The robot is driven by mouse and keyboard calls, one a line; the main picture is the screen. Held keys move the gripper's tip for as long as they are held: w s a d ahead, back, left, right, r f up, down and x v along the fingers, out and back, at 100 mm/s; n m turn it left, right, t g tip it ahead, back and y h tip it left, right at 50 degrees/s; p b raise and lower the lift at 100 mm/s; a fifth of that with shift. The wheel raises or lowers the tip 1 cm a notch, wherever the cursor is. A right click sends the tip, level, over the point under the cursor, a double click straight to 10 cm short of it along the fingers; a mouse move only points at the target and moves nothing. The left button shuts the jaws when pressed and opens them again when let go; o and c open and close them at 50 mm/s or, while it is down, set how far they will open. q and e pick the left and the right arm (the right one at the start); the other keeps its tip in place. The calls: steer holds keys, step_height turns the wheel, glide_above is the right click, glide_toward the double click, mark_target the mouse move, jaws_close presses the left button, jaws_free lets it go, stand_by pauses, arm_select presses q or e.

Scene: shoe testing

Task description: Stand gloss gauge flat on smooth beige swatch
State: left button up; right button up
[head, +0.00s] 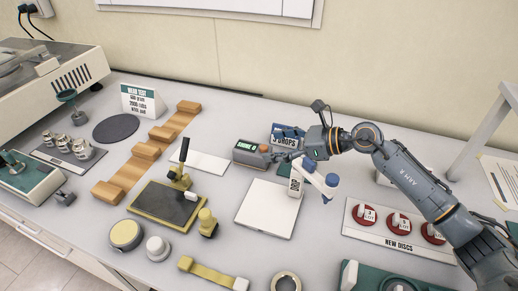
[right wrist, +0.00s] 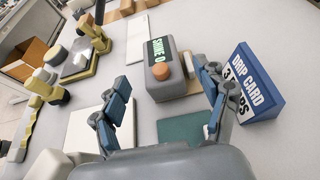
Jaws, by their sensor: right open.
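The gloss gauge (head: 250,153) is a grey block with a green display and an orange-brown button. It stands upright near the middle of the table and also shows in the right wrist view (right wrist: 171,78). My right gripper (head: 279,151) is open at the gauge's right end. In the right wrist view its blue fingers (right wrist: 163,77) are spread, with the gauge between and beyond the tips. A narrow tan edge (right wrist: 193,87) shows at the gauge's base; I cannot tell whether it is the beige swatch. My left gripper is not in view.
A blue drip card (right wrist: 250,88) stands close to the right finger. A teal patch (right wrist: 187,130) lies before the gauge. A pale panel (head: 200,162) and a white board (head: 268,208) lie nearby.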

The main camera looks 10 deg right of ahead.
steer(key=v, duration=0.5)
steer(key=shift+b, duration=0.4)
stand_by(1.5)
